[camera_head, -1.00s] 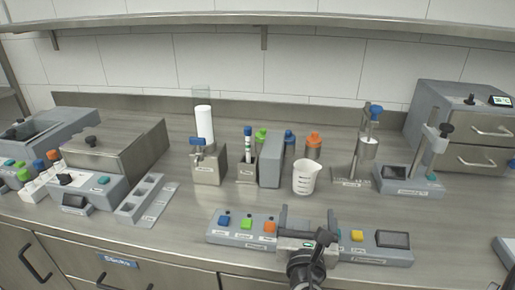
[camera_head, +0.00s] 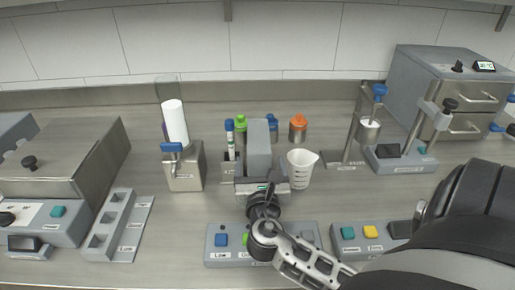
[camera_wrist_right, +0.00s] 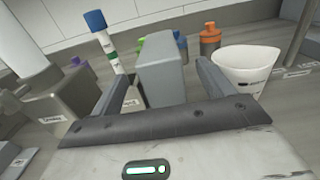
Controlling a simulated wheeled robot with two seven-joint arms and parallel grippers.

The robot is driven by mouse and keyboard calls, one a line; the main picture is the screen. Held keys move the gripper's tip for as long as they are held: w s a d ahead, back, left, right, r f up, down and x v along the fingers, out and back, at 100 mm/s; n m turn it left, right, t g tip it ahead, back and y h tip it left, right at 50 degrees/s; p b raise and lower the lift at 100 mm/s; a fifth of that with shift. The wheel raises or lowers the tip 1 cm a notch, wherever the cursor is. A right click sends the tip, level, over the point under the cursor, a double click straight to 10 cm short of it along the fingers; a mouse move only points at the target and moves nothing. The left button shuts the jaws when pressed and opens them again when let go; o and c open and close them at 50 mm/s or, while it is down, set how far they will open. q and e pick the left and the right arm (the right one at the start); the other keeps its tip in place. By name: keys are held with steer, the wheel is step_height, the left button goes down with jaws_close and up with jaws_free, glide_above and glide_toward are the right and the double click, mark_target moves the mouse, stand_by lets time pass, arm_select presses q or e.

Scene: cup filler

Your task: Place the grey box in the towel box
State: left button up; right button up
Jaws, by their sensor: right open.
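The grey box (camera_head: 258,148) is a tall, narrow block standing upright near the middle of the counter. It also shows in the right wrist view (camera_wrist_right: 162,72). My right gripper (camera_head: 262,182) is open at its near end. In the right wrist view the fingers (camera_wrist_right: 168,90) point toward the box, one to each side of it, and they are empty. I cannot tell whether they touch it. The gripper hides the box's lower front. I cannot tell which thing is the towel box. My left gripper is not in view.
A white beaker (camera_head: 301,168) stands close to the right of the grey box. A blue-capped tube (camera_head: 230,140) in a holder stands close on its left. Orange-capped (camera_head: 298,128) and green-capped bottles stand behind. A button panel (camera_head: 222,246) lies in front, under my arm.

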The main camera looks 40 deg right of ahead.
mark_target(259, 145)
steer(key=p+x, duration=0.1)
steer(key=x, duration=0.7)
steer(key=shift+f, duration=0.15)
steer(key=c, duration=1.3)
